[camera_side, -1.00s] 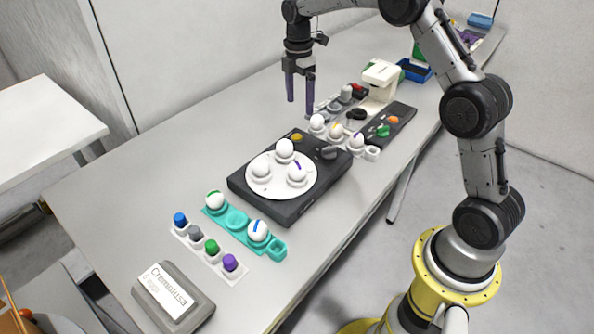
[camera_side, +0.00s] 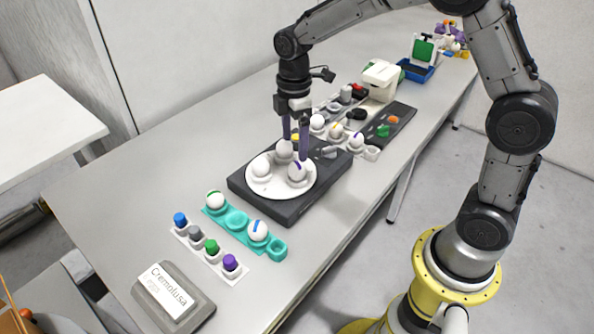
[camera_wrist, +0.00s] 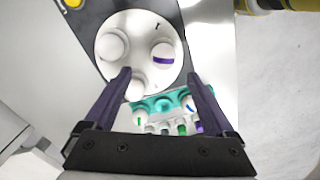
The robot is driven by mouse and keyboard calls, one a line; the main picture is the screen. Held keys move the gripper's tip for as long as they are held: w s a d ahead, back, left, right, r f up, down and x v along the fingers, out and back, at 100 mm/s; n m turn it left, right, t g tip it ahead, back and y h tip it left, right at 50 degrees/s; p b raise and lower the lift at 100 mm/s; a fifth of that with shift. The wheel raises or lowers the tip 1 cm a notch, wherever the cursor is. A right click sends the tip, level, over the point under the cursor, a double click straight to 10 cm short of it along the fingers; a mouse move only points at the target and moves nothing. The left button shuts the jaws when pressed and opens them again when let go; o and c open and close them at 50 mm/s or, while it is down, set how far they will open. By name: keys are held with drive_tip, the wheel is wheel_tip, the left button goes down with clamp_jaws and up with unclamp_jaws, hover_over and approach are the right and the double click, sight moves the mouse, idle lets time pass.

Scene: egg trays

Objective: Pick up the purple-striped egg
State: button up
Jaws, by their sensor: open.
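The white egg with a purple stripe (camera_side: 296,172) stands at the right of a round white plate (camera_side: 266,190), beside two plain white eggs. It also shows in the wrist view (camera_wrist: 163,52), upper right on the plate. Another white egg with a purple mark (camera_side: 357,141) sits in a white holder farther back. My gripper (camera_side: 295,149) is open and empty, pointing down over the plate. In the side view one finger overlaps the back egg and the other ends by the striped egg's top; contact cannot be told. In the wrist view the fingertips (camera_wrist: 159,75) lie apart, lower than the striped egg.
The plate sits on a dark base (camera_side: 290,212) with a yellow button. A teal egg tray (camera_side: 237,220) with two marked eggs lies in front, beside colored caps in a white strip (camera_side: 215,255). A labelled grey box (camera_side: 172,297) is nearest. The table's left side is clear.

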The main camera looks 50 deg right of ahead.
sight(297, 163)
drive_tip(key=f, duration=0.5)
drive_tip(key=shift+s+f, duration=0.25)
drive_tip(key=shift+s, duration=0.1)
drive_tip(key=shift+f, duration=0.55)
drive_tip(key=c, duration=0.9)
drive_tip(key=shift+r, duration=0.1)
